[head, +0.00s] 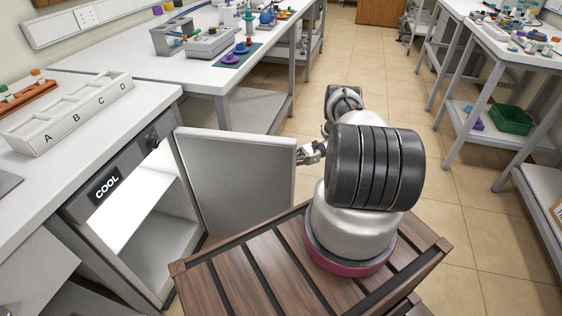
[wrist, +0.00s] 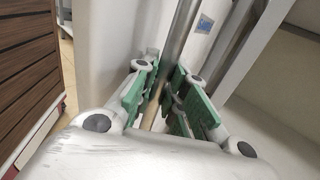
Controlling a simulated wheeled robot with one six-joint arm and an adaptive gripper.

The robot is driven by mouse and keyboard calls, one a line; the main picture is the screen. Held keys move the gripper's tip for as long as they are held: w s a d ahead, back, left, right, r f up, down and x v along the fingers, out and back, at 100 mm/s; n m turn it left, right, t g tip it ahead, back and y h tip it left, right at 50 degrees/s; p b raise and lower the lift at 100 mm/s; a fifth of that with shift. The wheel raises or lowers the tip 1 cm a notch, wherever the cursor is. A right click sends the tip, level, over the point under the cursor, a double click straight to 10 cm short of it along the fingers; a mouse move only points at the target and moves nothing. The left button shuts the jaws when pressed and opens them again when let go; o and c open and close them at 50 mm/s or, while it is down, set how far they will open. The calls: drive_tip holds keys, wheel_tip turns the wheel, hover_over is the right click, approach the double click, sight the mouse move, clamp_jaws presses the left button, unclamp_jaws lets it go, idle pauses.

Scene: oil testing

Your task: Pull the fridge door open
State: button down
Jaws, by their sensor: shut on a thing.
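The fridge (head: 112,168), labelled COOL, stands under the counter at the left in the head view. Its grey door (head: 240,175) is swung well out from the body, and the lit white inside shows. My gripper (head: 314,152) is at the door's outer edge in the head view, partly hidden by my arm. In the wrist view, the green-padded fingers of my gripper (wrist: 160,88) are close together, shut on a narrow part of the door.
A white tray (head: 72,117) marked A to D stands on the counter above the fridge. A bench (head: 130,57) with testing gear runs behind the door. Tables (head: 477,45) stand at the right. Tiled floor (head: 445,215) is clear between them.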

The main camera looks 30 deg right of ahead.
drive_tip(key=shift+w+a, duration=0.1)
drive_tip(key=shift+w, duration=0.05)
drive_tip(key=c, duration=1.5)
unclamp_jaws()
drive_tip(key=shift+o, duration=0.2)
drive_tip(key=shift+r, duration=0.15)
drive_tip(key=r, duration=0.9)
drive_tip(key=shift+w+r, duration=0.2)
drive_tip(key=shift+r, duration=0.2)
drive_tip(key=w+d+f+h, duration=0.1)
drive_tip(key=w+d+f, duration=0.1)
drive_tip(key=w+d, duration=0.3)
drive_tip(key=shift+d+f, duration=0.4)
drive_tip(key=shift+d, duration=0.75)
